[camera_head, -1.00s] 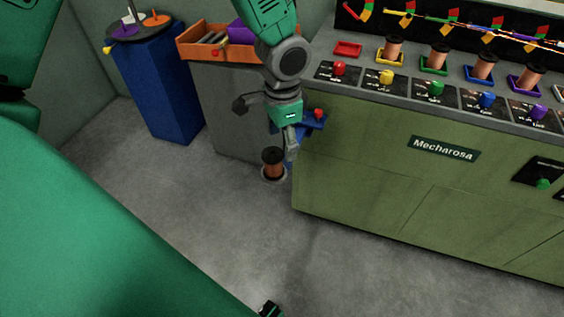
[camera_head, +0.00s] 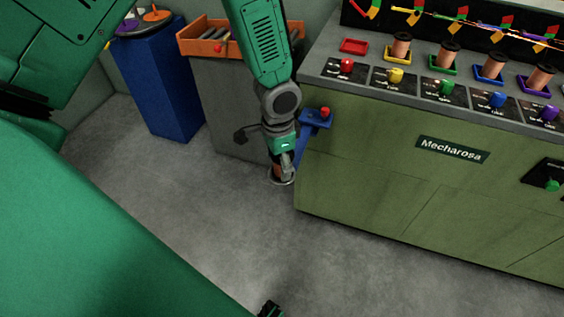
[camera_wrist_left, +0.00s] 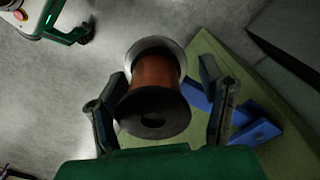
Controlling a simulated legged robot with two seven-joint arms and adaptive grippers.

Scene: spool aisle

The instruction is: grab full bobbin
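A bobbin wound with copper-brown wire (camera_head: 276,173) is low beside the left end of the green machine, mostly hidden by my left gripper (camera_head: 285,167). In the left wrist view the bobbin (camera_wrist_left: 156,75) has a dark near flange and a silver disc at its far end. It lies between the two spread fingers of my left gripper (camera_wrist_left: 164,72). The left finger is close to the flange; a gap shows on the right. The gripper is open. What supports the bobbin is hard to tell.
A blue bracket with a red knob (camera_head: 318,118) juts from the green machine (camera_head: 380,180), right of the gripper; it also shows in the wrist view (camera_wrist_left: 256,132). Several bobbins stand in coloured trays on top. A grey cabinet (camera_head: 228,110) is behind. Floor in front is clear.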

